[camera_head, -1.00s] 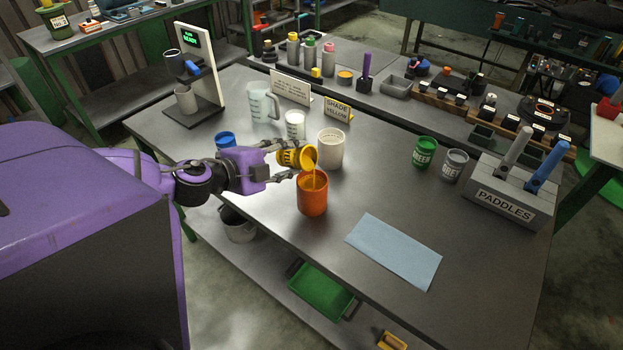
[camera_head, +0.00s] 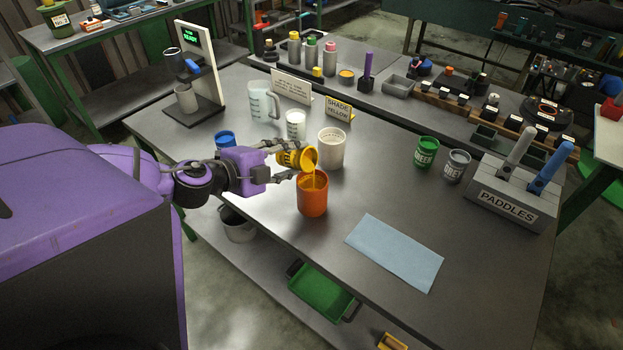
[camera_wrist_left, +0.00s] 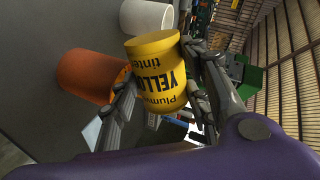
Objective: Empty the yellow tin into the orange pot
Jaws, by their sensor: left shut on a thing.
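The yellow tin (camera_head: 292,159) is in my left gripper (camera_head: 284,160), tilted with its mouth toward the orange pot (camera_head: 312,198). The pot stands upright on the table, just below and in front of the tin. A yellow stream falls from the tin's lip into the pot, and yellow shows inside the pot. In the left wrist view the fingers (camera_wrist_left: 163,95) are shut around the tin (camera_wrist_left: 158,70), whose label reads yellow. The orange pot (camera_wrist_left: 90,75) shows beside it. My right gripper is not in view.
A white pot (camera_head: 331,150) stands close behind the tin. A blue tin (camera_head: 225,139), a white cup (camera_head: 295,125) and a clear jug (camera_head: 261,104) are nearby. A blue cloth (camera_head: 395,252) lies to the right. Green (camera_head: 425,152) and grey tins stand beside the paddle holder (camera_head: 508,203).

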